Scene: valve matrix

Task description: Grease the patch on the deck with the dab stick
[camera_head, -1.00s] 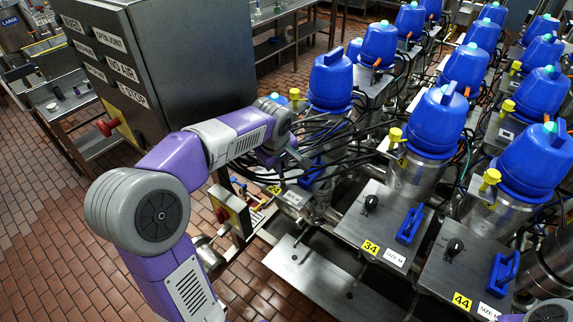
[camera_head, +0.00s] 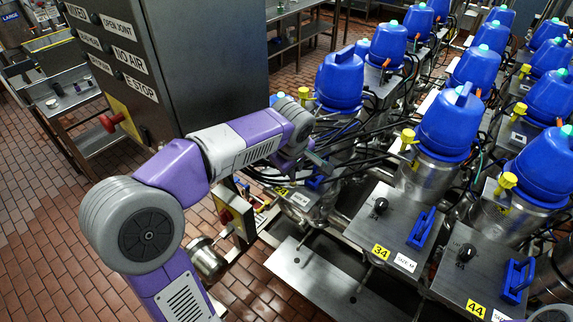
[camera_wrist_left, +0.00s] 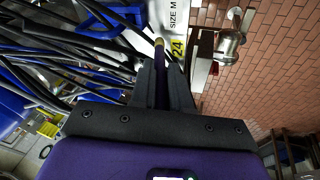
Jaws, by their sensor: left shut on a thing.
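My left gripper (camera_wrist_left: 160,85) is shut on a slim dark stick with a yellowish tip (camera_wrist_left: 159,43), which looks like the dab stick. In the wrist view the stick points away from the fingers, toward the yellow 24 plate (camera_wrist_left: 178,48) and its SIZE M label. In the head view my left gripper (camera_head: 318,162) is among black hoses above the station marked 24 (camera_head: 282,191); the stick cannot be made out there. I cannot tell whether the tip touches anything. No grease patch can be made out. My right gripper is not in view.
Black hoses (camera_head: 345,135) crowd the gripper. Blue-capped valves (camera_head: 340,80) stand in rows behind and right. Steel boxes marked 34 (camera_head: 380,251) and 44 (camera_head: 475,308) stand at the right. A grey cabinet (camera_head: 205,60) stands behind my arm. Tiled floor is open at the left.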

